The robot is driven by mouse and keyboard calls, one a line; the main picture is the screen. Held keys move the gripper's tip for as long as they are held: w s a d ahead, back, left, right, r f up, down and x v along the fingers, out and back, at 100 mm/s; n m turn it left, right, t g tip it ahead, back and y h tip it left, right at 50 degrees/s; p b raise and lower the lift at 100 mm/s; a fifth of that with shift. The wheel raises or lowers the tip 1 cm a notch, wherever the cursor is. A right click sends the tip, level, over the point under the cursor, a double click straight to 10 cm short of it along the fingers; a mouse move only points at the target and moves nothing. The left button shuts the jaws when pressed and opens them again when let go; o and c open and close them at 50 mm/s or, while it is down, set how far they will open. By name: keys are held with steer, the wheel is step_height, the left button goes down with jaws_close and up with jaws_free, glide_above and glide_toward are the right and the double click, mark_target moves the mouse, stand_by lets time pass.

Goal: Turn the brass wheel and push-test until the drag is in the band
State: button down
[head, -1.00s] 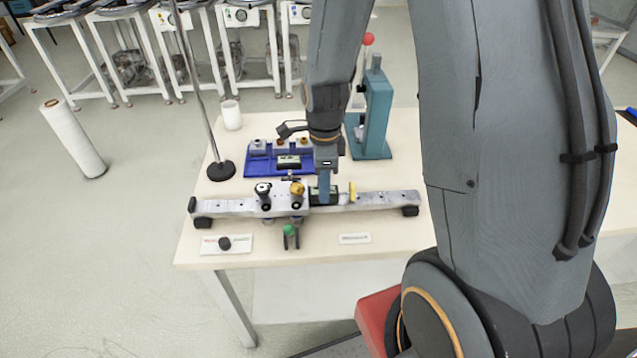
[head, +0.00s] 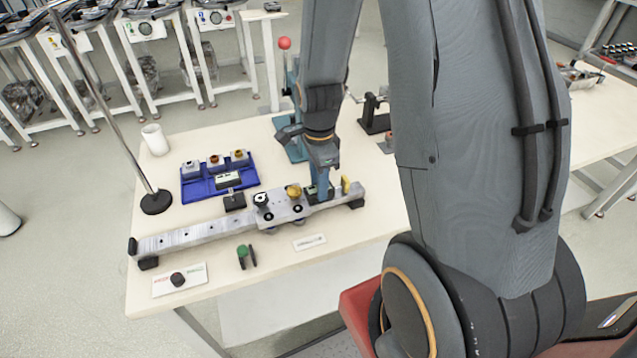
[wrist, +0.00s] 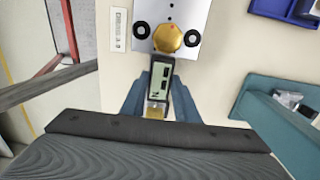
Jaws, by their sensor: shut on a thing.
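The brass wheel (head: 293,191) sits on top of the grey carriage (head: 284,211), which rides on a long metal rail (head: 190,236). In the wrist view the brass wheel (wrist: 168,38) is a gold hexagonal knob between two black round parts. My gripper (wrist: 160,98) is shut on a force gauge (wrist: 159,80) with a small grey display, its digits unreadable here. The gauge lies along the rail, its front end close against the carriage edge; I cannot tell if it presses. A yellow piece (head: 345,185) stands near the rail's right end.
A blue tray (head: 190,195) with several small blocks lies behind the rail. A black-based pole (head: 156,202) and white cup (head: 155,139) stand at left. A teal press is partly hidden behind my arm. A green-handled tool (head: 242,256) and cards (head: 310,241) lie in front.

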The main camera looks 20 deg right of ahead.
steer(key=c, duration=1.4)
jaws_free()
steer(key=shift+o, duration=0.2)
steer(key=shift+r+b, duration=0.75)
steer(key=shift+r, duration=3.2)
steer(key=shift+s+a+n, duration=0.15)
steer(key=shift+n, duration=0.35)
steer(key=s+a+r+n+t+b, duration=0.1)
steer(key=s+a+n, duration=0.3)
steer(key=n, duration=1.3)
steer(key=s, duration=0.3)
steer(key=shift+a+r+n, duration=0.2)
steer(key=shift+a+n, duration=0.2)
